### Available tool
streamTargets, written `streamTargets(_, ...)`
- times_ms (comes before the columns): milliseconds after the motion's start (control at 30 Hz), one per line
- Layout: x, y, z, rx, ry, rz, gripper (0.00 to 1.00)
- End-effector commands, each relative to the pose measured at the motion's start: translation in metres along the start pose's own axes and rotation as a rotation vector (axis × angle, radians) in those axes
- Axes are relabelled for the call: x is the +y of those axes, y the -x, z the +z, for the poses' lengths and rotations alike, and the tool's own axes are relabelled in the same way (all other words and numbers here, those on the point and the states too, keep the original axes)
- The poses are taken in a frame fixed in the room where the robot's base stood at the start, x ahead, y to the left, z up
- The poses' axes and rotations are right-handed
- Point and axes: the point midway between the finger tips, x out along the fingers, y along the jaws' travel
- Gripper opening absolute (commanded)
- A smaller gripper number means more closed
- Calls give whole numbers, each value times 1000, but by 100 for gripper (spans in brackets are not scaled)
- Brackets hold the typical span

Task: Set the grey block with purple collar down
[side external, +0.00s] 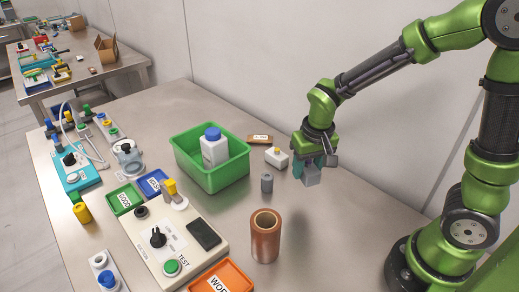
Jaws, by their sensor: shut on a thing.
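My gripper (308,163) is at the right of the work table, below my green arm, pointing down. Its teal fingers are shut on a small grey block (312,176). The block's lower part shows below the fingers. A purple collar cannot be made out at this size. The block appears to be just above the bare metal table top (345,225), but I cannot tell for sure whether it touches.
A green bin (212,175) holds a blue-capped white bottle (214,150). A copper-coloured tube (265,240) stands in front. The table right of the tube is clear.

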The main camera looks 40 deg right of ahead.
Motion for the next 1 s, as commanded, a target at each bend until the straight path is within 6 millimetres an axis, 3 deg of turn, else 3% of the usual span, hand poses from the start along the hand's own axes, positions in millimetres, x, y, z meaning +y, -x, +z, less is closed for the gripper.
streamTargets(200, 2, -35, 8, 0, 20, 1, 14)
streamTargets(600, 1, -81, 14, 2, 19, 0, 14)
streamTargets(1000, 1, -86, 15, 4, 19, -2, 14)
